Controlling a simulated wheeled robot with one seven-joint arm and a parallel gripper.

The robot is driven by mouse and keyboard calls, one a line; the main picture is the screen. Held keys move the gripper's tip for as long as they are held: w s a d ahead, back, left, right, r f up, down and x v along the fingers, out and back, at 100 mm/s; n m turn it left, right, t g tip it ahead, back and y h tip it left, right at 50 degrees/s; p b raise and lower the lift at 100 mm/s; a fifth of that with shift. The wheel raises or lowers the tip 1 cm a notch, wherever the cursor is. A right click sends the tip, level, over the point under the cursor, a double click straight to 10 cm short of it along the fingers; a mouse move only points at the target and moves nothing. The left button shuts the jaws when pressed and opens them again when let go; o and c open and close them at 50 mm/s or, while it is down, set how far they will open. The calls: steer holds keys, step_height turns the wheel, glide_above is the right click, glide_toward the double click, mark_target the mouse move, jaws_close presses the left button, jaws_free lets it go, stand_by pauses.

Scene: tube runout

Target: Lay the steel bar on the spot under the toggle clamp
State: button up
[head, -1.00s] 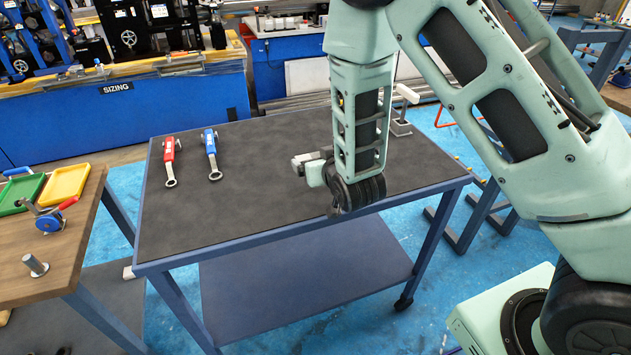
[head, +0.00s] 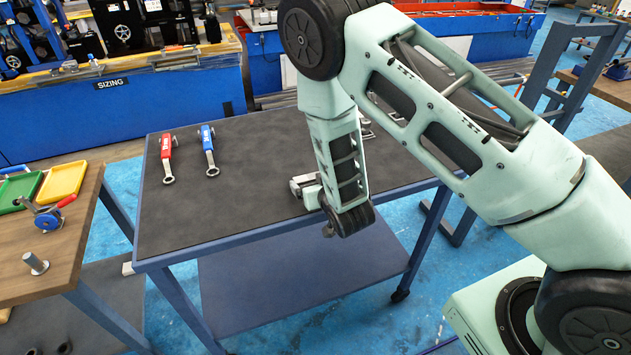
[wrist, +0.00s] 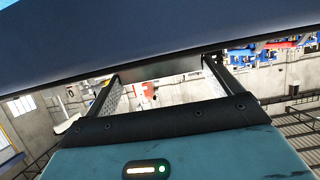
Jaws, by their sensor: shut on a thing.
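My gripper (head: 308,187) is at the right part of the dark-topped table, pointing left over the mat near its front edge. It is shut on a grey piece that looks like the steel bar (head: 302,180). In the wrist view the bar (wrist: 160,69) is a dark strip between the two fingertips. I cannot tell its full length or whether it touches the mat. What looks like the toggle clamp (head: 48,217), blue with a red handle, stands on the wooden table at the left, well away from my gripper. The spot under it is not clear to see.
A red wrench (head: 167,158) and a blue wrench (head: 208,150) lie on the dark mat (head: 245,200). The wooden table (head: 65,240) also bears a steel post (head: 36,263), a yellow tray (head: 63,181) and a green tray (head: 18,192). Blue floor separates the tables.

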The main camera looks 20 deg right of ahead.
steer(key=o, duration=1)
steer(key=shift+f, duration=0.15)
steer(key=shift+r, duration=0.25)
steer(key=shift+s, duration=0.4)
steer(key=p+v, duration=0.1)
steer(key=v, duration=1)
steer(key=shift+r+p, duration=0.25)
steer(key=shift+p, duration=0.15)
steer(key=shift+a, duration=0.1)
